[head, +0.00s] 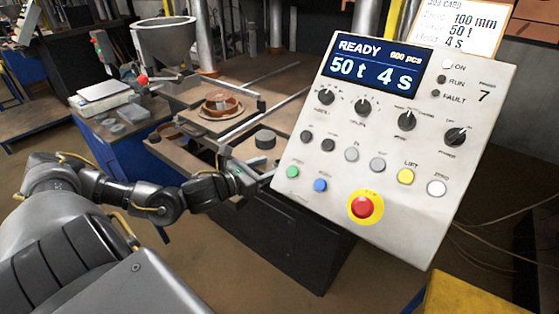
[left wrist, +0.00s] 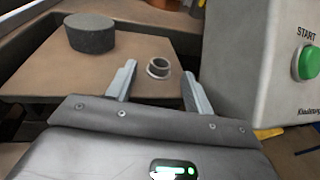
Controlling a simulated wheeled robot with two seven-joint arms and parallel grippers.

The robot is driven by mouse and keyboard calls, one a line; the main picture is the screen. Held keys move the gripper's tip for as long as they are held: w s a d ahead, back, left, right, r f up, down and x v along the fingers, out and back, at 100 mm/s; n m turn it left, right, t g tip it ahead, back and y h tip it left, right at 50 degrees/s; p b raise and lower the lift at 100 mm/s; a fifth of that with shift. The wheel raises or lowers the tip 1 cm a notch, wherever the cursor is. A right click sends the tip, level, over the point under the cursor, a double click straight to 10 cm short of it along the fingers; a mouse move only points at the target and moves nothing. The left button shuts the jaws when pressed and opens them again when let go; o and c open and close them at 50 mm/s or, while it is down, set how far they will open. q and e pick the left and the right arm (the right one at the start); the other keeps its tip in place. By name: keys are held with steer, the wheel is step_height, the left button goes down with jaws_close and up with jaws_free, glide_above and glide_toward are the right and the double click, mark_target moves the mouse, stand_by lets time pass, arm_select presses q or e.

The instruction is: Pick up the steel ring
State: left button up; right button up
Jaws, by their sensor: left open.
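The steel ring (left wrist: 158,69) is a small grey collar on a brown flat surface (left wrist: 40,70) in the left wrist view. My left gripper (left wrist: 159,77) is open, and in that view the ring appears between its fingertips, just beyond them. The fingers do not visibly touch it. In the head view my left gripper (head: 246,178) is beside the lower left edge of the control panel, and I cannot make out the ring there. My right gripper is not in view.
A dark cylinder (left wrist: 90,33) stands left of the ring; it also shows in the head view (head: 265,139). The control panel (head: 330,185) with knobs and buttons is close on the right. A green START button (left wrist: 307,63) is on its side. A scale (head: 101,91) stands at left.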

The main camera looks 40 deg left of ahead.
arm_select(q)
steer(key=shift+x, duration=1)
steer(key=shift+w, duration=0.15)
steer(key=c, duration=0.9)
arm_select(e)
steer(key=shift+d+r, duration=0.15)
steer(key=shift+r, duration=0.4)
arm_select(q)
steer(key=shift+r, duration=0.1)
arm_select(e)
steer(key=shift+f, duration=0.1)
